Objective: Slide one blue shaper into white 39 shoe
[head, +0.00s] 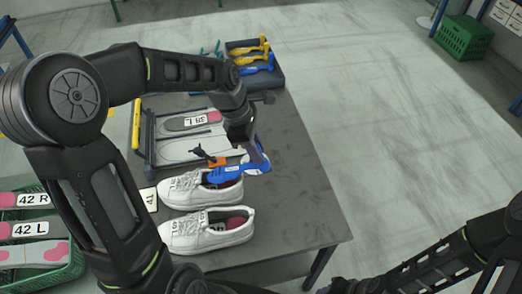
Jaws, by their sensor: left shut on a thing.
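My left gripper (252,150) is shut on a blue shaper (232,173) and holds it low over the far white shoe (186,190). The shaper lies roughly level, its toe end pointing left, with an orange part near it. It covers part of that shoe's opening; I cannot tell whether it touches the shoe. A second white shoe (203,234) stands nearer on the table, toe to the left, with pink showing inside its opening. The size marks on both shoes are too small to read surely. My right arm shows at the lower right; its gripper is out of view.
The dark table (292,212) is bare right of the shoes. A tray (150,152) of insoles lies behind them. A dark bin (268,80) at the back holds yellow and blue shapers. A green crate (76,262) with insoles marked 42 stands at left. A card (149,199) lies beside the shoes.

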